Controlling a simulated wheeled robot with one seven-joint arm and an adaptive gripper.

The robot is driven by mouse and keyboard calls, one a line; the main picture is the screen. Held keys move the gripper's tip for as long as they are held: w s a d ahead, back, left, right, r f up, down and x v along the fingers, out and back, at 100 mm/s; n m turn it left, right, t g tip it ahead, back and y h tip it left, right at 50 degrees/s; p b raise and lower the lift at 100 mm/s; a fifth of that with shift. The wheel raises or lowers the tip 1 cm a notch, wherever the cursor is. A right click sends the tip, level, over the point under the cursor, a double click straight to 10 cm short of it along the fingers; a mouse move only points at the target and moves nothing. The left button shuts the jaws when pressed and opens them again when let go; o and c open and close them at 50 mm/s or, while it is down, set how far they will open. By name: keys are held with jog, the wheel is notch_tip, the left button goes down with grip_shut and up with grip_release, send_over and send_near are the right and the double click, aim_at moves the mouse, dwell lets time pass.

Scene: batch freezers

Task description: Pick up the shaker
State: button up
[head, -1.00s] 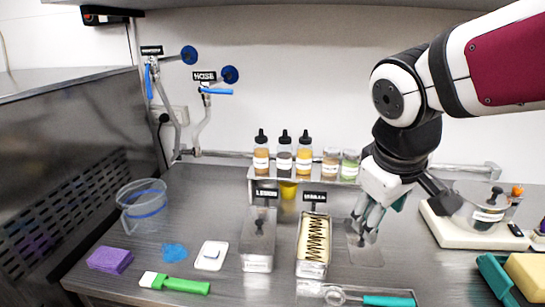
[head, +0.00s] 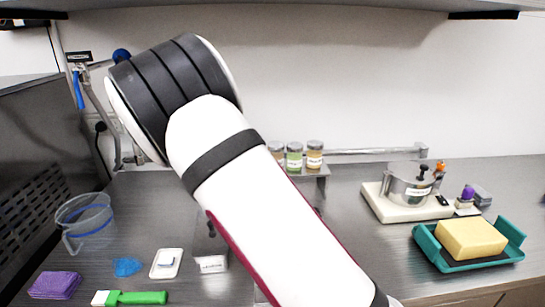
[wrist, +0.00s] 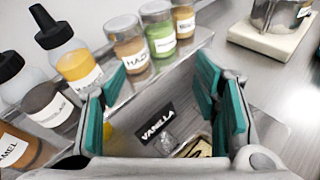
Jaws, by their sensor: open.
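Several small lidded jars that look like shakers stand on the raised shelf: a tan one (head: 277,152), a green one (head: 294,157) and an amber one (head: 315,156). Which one is the shaker I cannot tell. In the wrist view, the tan jar (wrist: 127,45), the green jar (wrist: 158,34) and the amber jar (wrist: 182,18) stand upright beyond the fingers. My gripper (wrist: 161,88) has teal finger pads spread apart with nothing held between them. It is above and in front of the shelf, apart from the jars. In the head view my own arm hides it.
Dark-capped squeeze bottles (wrist: 70,55) stand left of the jars, close to the left finger. A vanilla sign (wrist: 157,122) is below the fingers. A pot (head: 408,188) on a white base and a yellow block (head: 470,239) on a teal tray stand at right.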

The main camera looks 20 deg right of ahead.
jog(key=w+a+f+n+t, duration=0.2)
jog(key=w+a+n, duration=0.1)
jog(key=shift+r+x, duration=0.15)
jog(key=shift+x, duration=3.35)
jog(key=shift+r+x, duration=0.15)
jog(key=shift+x, duration=3.4)
jog(key=shift+w, duration=0.1)
jog(key=c, duration=0.8)
